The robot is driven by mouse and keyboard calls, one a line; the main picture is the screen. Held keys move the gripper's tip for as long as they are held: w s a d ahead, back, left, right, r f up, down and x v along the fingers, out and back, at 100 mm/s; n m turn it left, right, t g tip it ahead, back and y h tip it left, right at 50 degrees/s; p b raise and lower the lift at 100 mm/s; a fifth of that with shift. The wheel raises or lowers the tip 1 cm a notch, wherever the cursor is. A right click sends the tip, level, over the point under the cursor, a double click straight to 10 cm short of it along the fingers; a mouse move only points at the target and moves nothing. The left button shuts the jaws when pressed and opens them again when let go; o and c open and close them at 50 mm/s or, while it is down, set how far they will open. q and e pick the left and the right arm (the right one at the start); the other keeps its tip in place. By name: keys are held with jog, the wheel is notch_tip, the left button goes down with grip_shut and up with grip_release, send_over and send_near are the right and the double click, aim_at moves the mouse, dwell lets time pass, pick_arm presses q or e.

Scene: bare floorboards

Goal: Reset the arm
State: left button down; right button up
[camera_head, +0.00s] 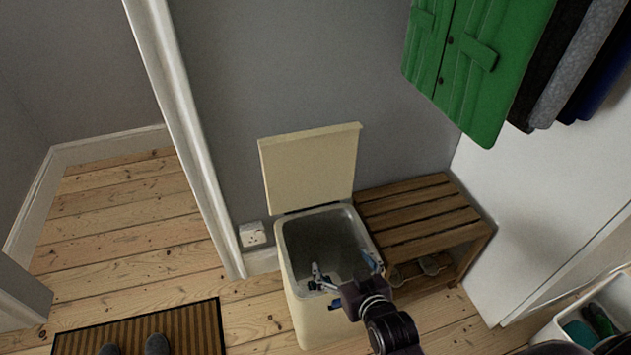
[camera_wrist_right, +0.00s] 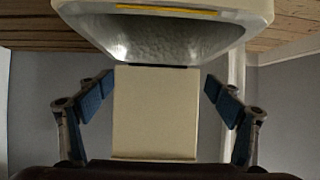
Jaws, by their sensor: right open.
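My right gripper (camera_head: 345,273) comes in from the bottom right. Its fingers are spread wide with nothing between them, over the open mouth of a cream bin (camera_head: 292,300). The bin's lid (camera_head: 311,168) stands raised against the wall side, and its grey metal inside looks empty as far as I see. In the right wrist view, the blue-padded fingers of the gripper (camera_wrist_right: 158,90) frame the lid (camera_wrist_right: 154,115), with the bin's rim (camera_wrist_right: 235,14) at the top. My left gripper is not in view.
A slatted wooden bench (camera_head: 425,212) with shoes under it adjoins the bin. A white box (camera_head: 545,338) stands bottom right. A striped doormat (camera_head: 195,330) lies left; open floorboards (camera_head: 130,230) lie beyond.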

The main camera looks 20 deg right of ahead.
pick_arm(q)
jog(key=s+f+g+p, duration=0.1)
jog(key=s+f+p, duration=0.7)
jog(key=p, duration=0.4)
pick_arm(e)
jog(key=s+d+f+n+g, duration=0.1)
jog(key=s+f+g, duration=0.4)
jog(key=s+f, duration=0.65)
jog(key=s+d+f+n+g, duration=0.15)
jog(key=s+f+g, duration=0.5)
jog(key=s, duration=0.85)
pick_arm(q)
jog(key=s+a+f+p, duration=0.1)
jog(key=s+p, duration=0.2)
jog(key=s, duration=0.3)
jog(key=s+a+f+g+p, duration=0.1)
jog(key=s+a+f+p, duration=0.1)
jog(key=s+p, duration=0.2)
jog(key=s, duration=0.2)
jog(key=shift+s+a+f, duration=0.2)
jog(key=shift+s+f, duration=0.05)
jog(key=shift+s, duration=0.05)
pick_arm(e)
jog(key=s+d+f, duration=0.1)
jog(key=s+f, duration=0.1)
jog(key=s, duration=0.4)
jog(key=s+d+f, duration=0.1)
jog(key=s, duration=0.6)
jog(key=shift+s+d+f+m+h, duration=0.3)
jog(key=shift+f+m, duration=0.05)
